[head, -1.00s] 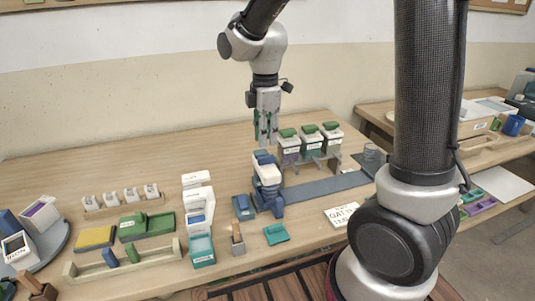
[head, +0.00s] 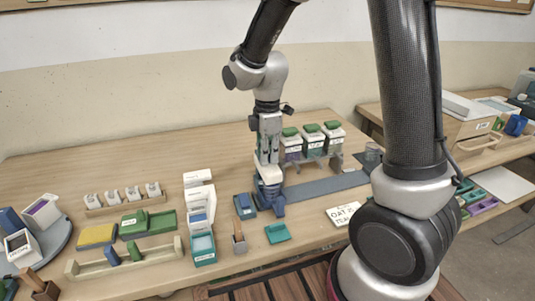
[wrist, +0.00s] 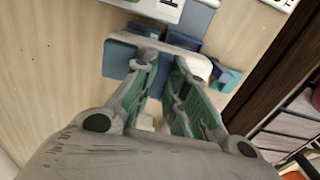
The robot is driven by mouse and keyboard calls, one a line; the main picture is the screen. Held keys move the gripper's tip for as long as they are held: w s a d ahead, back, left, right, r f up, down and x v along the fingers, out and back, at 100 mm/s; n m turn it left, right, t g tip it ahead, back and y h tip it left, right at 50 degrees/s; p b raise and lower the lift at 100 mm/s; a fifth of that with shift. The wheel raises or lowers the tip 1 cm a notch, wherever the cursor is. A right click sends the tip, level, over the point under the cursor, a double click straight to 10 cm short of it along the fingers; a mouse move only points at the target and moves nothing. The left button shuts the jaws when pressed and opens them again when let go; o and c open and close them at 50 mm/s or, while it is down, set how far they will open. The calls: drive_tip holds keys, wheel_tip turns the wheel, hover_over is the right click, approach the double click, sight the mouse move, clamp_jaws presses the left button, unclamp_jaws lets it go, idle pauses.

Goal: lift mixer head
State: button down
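The mixer, a blue stand (head: 271,200) with a white head (head: 262,171), stands upright near the middle of the table in the head view. My gripper (head: 267,160) points down right over the head and covers part of it. I cannot tell whether the fingers touch the head.
A grey-blue strip (head: 325,186) runs right from the mixer. A small blue box (head: 244,206), a brush holder (head: 239,242) and a teal tray (head: 278,233) sit close by.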

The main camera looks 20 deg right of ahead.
wheel_tip(320, 180, up, 6)
drive_tip(key=shift+w+r, duration=0.1)
drive_tip(key=shift+r, duration=0.15)
drive_tip(key=c, duration=1.7)
unclamp_jaws()
wheel_tip(320, 180, up, 12)
drive_tip(key=shift+r, duration=0.1)
